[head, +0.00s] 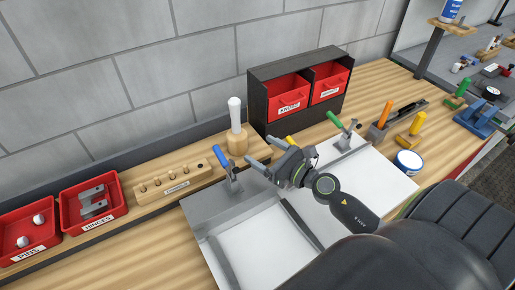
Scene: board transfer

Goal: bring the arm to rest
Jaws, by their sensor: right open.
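My right gripper (260,150) is in the middle of the head view, at the end of my arm that comes in from the lower right. Its two fingers point to the upper left and are apart, with nothing seen between them. It appears to be above the white and grey fixture plate (389,183), between the blue-handled clamp (233,178) and the green-handled clamp (345,133). My arm hides part of the plate. My left gripper is not in view.
Behind the gripper stands a black cabinet (258,97) with two red drawers. A white-handled tool (235,118) stands upright in a wooden block. A wooden rack (200,173) and red bins (122,207) are at left. A white and blue tin (408,163) stands at right.

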